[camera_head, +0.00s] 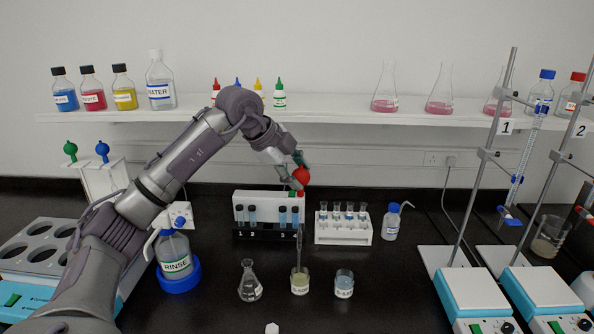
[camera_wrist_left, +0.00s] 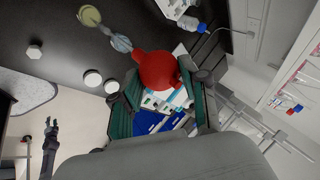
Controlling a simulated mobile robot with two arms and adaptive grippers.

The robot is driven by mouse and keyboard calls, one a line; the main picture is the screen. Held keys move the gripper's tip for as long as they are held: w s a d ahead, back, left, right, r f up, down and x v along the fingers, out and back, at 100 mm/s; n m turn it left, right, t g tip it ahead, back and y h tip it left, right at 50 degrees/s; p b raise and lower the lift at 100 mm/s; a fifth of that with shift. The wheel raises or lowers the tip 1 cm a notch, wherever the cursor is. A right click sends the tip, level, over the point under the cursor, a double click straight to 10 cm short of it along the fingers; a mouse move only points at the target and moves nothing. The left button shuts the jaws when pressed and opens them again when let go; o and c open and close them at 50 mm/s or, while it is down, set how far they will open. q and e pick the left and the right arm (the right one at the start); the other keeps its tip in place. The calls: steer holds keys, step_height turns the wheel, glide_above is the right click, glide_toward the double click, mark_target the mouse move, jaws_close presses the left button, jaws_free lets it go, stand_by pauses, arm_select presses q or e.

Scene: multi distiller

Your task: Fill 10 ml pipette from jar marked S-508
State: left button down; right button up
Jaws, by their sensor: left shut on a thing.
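My left gripper (camera_head: 300,168) is shut on the red bulb (camera_head: 302,176) of a pipette, above the bench. The bulb (camera_wrist_left: 158,70) fills the middle of the left wrist view, between the fingers. The pipette's slim stem (camera_head: 299,245) hangs upright, passing in front of the rack and lining up with a small jar of yellowish liquid (camera_head: 300,285). I cannot tell how deep its tip is.
A conical flask (camera_head: 249,282) stands left of the yellowish jar. Behind are a black tube rack (camera_head: 265,234), a white vial rack (camera_head: 343,236) and a wash bottle (camera_head: 391,222). A rinse bottle (camera_head: 174,255) sits left; stirrers (camera_head: 475,295) and stands are right.

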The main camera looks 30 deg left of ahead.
mark_target(298, 192)
arm_select(q)
steer(key=shift+f+b, duration=1.55)
steer(key=shift+f, duration=0.9)
steer(key=c, duration=1.1)
jaws_free()
steer(key=c, duration=0.5)
steer(key=o, duration=0.4)
steer(key=shift+c, duration=1.2)
